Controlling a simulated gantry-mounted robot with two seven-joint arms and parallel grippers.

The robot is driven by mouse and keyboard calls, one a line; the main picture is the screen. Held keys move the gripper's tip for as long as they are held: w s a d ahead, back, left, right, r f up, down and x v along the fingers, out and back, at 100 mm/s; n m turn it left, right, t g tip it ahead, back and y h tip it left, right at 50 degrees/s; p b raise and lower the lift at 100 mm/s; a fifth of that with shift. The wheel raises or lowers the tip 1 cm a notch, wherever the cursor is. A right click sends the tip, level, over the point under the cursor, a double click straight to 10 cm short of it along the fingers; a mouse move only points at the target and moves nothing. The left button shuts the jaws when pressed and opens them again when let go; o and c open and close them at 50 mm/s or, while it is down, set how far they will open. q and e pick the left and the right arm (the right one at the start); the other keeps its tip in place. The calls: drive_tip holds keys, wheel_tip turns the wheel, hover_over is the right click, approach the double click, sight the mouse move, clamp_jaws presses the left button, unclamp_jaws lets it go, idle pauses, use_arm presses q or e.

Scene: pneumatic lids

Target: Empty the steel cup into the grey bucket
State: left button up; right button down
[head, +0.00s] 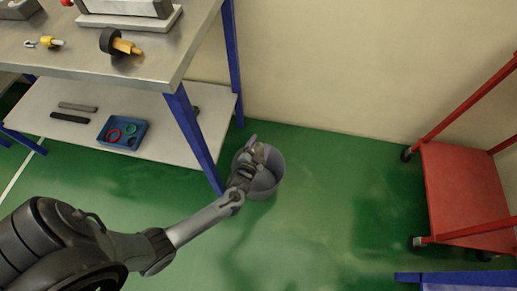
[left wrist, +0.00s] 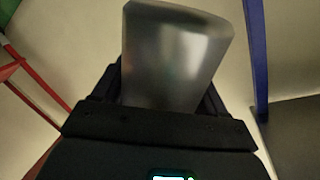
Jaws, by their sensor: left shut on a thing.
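The grey bucket (head: 265,188) stands on the green floor beside the workbench's front blue leg in the head view. My left gripper (head: 250,160) is over the bucket and covers part of its opening. In the left wrist view, the steel cup (left wrist: 175,55), a smooth grey metal vessel, is between the fingers of my left gripper (left wrist: 165,95), which is shut on it. The cup is small and partly hidden by the gripper in the head view. Its contents and the inside of the bucket cannot be made out. My right gripper is not in view.
The steel-topped workbench (head: 150,62) stands left of the bucket, with a black-and-yellow tool (head: 118,43) on top. Its lower shelf (head: 65,98) holds a blue tray (head: 122,143). A red cart (head: 460,185) stands at the right. Open floor (head: 330,200) lies between.

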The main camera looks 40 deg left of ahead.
use_arm(q)
drive_tip(key=shift+r+n+p, duration=0.4)
drive_tip(key=shift+r+n, duration=0.1)
drive_tip(key=shift+r, duration=0.15)
drive_tip(key=shift+s+d+r+n+t+p, duration=0.15)
drive_tip(key=shift+r+n+t+p, duration=0.25)
drive_tip(key=shift+r+n, duration=0.45)
wheel_tip(320, 180, up, 2)
drive_tip(key=n+p, duration=0.1)
drive_tip(key=n, duration=0.2)
drive_tip(key=shift+r+t, duration=0.15)
drive_tip(key=shift+t, duration=0.15)
drive_tip(key=shift+r+n+p, duration=0.3)
drive_tip(key=shift+r+n, duration=0.15)
